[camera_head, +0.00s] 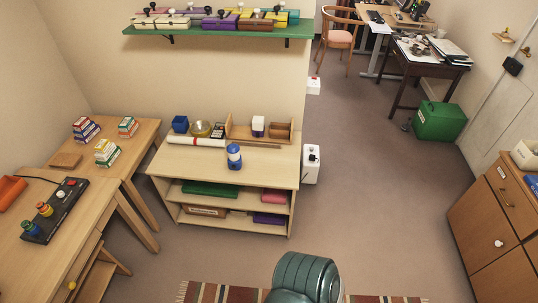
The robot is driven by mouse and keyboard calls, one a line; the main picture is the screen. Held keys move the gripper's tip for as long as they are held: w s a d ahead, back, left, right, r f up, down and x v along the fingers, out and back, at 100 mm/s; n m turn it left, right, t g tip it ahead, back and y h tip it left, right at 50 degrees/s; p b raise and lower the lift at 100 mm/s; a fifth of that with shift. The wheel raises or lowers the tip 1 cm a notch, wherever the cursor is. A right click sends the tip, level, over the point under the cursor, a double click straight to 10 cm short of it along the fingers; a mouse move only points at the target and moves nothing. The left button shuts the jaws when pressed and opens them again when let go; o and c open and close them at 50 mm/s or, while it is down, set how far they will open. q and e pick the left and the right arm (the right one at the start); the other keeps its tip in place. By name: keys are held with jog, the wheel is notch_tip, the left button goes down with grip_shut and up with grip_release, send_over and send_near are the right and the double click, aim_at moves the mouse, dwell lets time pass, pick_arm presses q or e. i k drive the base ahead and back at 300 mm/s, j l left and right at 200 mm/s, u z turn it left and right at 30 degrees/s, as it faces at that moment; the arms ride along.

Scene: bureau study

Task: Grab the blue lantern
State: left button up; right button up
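Neither of my grippers is in view, and nothing touches the lantern.
Behind the lantern stand a blue cup (180,124), a brass bowl (201,128) and a wooden organiser (240,131). A dark green ribbed, rounded thing (306,275) rises at the bottom over a striped rug (225,292). Open carpet lies right of the shelf unit.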

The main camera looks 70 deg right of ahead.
aim_at(234, 157)
jog(key=z, duration=1.9)
